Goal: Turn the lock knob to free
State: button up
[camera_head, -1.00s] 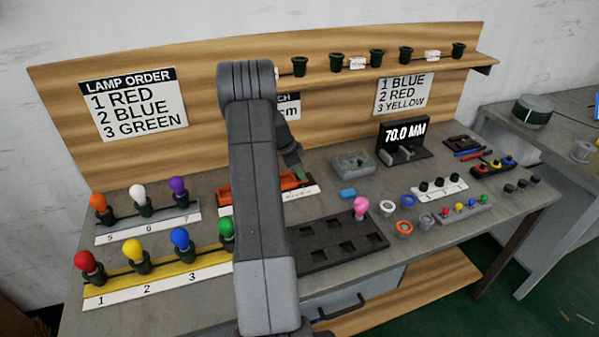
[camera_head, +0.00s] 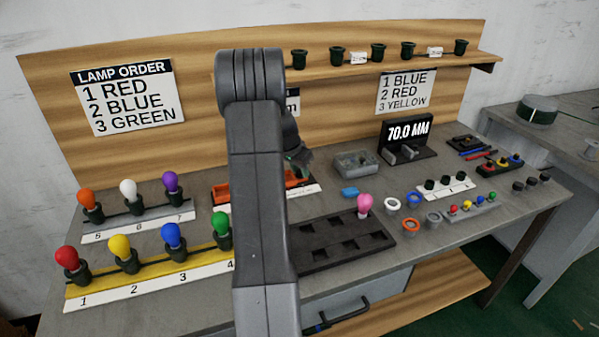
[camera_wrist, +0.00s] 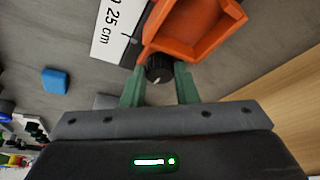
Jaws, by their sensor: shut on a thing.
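The lock knob (camera_wrist: 159,69) is a small black ribbed knob with a pale mark, beside the near end of an orange tray (camera_wrist: 182,47). In the wrist view my gripper (camera_wrist: 160,84) has its two green fingers on either side of the knob, shut on it. In the head view the orange tray (camera_head: 222,191) is partly hidden behind my arm. The gripper (camera_head: 300,160) shows there only in part, at the tray's right side, and the knob is hidden.
A white scale strip marked 25 cm (camera_wrist: 111,31) runs along the tray. A blue block (camera_wrist: 55,80) lies nearby. Lamps in sockets fill the left.

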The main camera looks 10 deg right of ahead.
jog(key=shift+n+y, duration=0.3)
jog(key=shift+n, duration=0.2)
jog(key=o, duration=1)
